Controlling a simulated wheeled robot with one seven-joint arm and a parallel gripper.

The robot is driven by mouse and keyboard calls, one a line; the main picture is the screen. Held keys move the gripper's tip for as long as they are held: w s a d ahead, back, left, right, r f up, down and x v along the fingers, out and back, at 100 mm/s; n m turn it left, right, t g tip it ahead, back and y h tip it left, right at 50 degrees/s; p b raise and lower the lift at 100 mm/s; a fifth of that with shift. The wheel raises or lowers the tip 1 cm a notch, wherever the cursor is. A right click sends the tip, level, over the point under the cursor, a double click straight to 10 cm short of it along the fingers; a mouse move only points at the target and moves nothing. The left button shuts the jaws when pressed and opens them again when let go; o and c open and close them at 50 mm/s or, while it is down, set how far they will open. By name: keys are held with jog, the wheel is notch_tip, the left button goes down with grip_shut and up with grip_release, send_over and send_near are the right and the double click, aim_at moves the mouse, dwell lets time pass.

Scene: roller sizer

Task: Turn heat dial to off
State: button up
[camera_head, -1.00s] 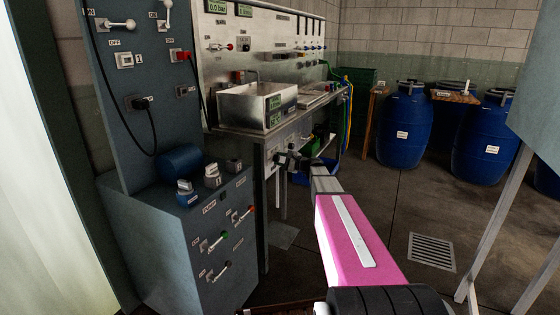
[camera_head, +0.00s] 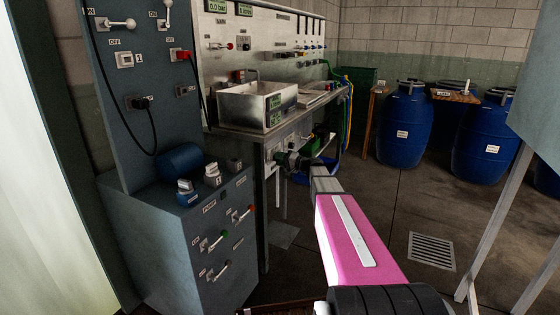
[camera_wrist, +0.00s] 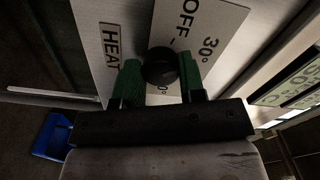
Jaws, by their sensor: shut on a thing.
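The heat dial (camera_wrist: 160,66) is a round black knob on a pale panel in the wrist view. Its white scale plate (camera_wrist: 208,38) reads OFF and 30°, and a HEAT label (camera_wrist: 111,47) sits to the left. My gripper (camera_wrist: 160,83) has its green-tipped fingers on either side of the dial and is shut on it. The pointer mark on the dial cannot be made out. In the head view my gripper (camera_head: 283,160) is at the front of the steel bench, below the sink, and hides the dial.
A steel sink (camera_head: 245,108) stands on the bench above my gripper. A blue-grey control cabinet (camera_head: 175,235) with levers and knobs stands on the left. Blue barrels (camera_head: 403,130) stand at the back right. Open floor lies right of my arm.

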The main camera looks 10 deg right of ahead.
jog(key=shift+f+n, duration=0.15)
jog(key=shift+n, duration=3.65)
jog(key=o, duration=0.9)
jog(key=shift+o, duration=0.2)
jog(key=shift+d, duration=0.15)
jog(key=v, duration=1)
jog(key=shift+s+d, duration=0.25)
